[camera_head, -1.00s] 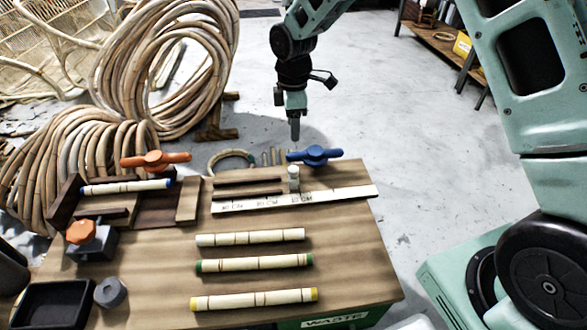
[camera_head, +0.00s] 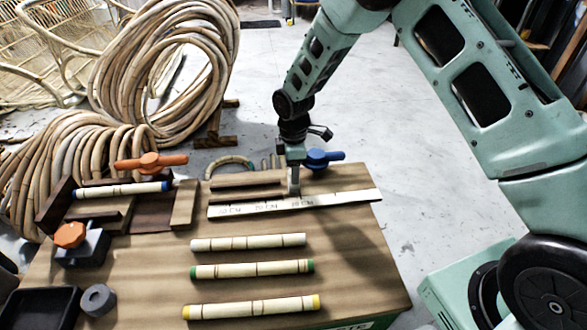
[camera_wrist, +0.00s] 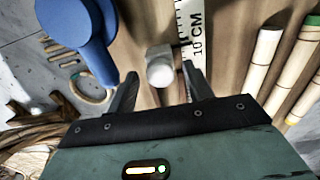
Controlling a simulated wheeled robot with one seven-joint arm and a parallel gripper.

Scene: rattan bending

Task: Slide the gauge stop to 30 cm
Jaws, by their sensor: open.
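The white ruler (camera_head: 345,198) lies along the table's back part, with 20 CM and a blurred mark further left. My gripper (camera_head: 294,188) is lowered at the stop near the 10 CM mark and hides most of it in the head view. In the wrist view my gripper (camera_wrist: 159,80) is open, its two fingers on either side of the stop. Whether the fingers touch it cannot be told.
A blue-handled clamp (camera_head: 322,158) stands close behind my gripper. A dark wooden rail (camera_head: 247,178) lies behind the ruler. Three rattan sticks (camera_head: 250,242) lie in front. An orange-handled jig (camera_head: 150,163) holding a blue-tipped stick is at left.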

